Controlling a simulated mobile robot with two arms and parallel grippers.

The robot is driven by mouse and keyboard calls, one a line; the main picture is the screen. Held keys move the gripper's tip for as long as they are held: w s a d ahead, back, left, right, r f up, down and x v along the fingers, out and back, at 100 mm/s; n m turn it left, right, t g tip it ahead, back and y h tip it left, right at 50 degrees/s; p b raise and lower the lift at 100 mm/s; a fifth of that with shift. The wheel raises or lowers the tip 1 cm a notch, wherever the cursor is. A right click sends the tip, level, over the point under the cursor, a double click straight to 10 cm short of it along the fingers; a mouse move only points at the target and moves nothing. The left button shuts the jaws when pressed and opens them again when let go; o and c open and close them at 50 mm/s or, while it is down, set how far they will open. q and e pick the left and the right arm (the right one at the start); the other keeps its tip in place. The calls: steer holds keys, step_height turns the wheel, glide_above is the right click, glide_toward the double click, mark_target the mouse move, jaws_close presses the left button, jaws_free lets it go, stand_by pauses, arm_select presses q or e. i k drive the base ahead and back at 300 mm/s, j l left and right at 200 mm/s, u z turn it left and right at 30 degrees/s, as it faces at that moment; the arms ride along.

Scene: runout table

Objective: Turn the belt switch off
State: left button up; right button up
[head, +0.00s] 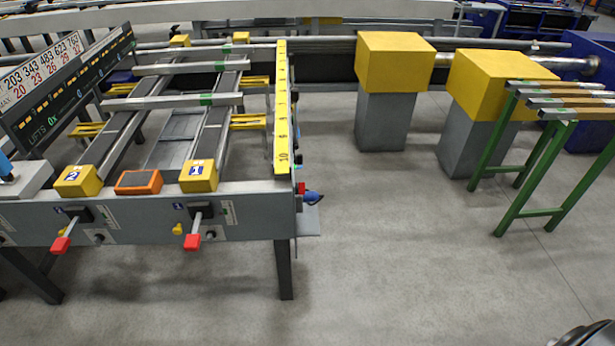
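The runout table (262,214) stands at the left with a grey front panel. Two levers with red handles stick out of the panel: a left lever (61,244) below the yellow block marked 2 (77,182), and a right lever (193,241) below the yellow block marked 1 (198,176). Both levers slant down and to the left. No label shows which control is the belt switch. A small red part (300,188) and a blue plug-like part (313,198) sit at the table's right corner.
An orange-framed box (138,182) sits between the yellow blocks. A display board (70,80) stands at the left. Two yellow-topped grey pillars (385,120) and a green-legged rack (545,170) stand at the right. The floor (400,260) in front is clear.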

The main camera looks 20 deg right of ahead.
mark_target(300, 186)
steer(key=l, duration=1.15)
steer(key=i+l+u, duration=0.1)
steer(key=u, duration=0.35)
steer(key=i+l+u, duration=0.1)
steer(key=u, duration=0.35)
steer(key=l+u, duration=0.25)
steer(key=u, duration=0.2)
steer(key=i+l+u, duration=0.1)
steer(key=u, duration=0.35)
steer(key=l+u, duration=0.3)
steer(key=u, duration=0.15)
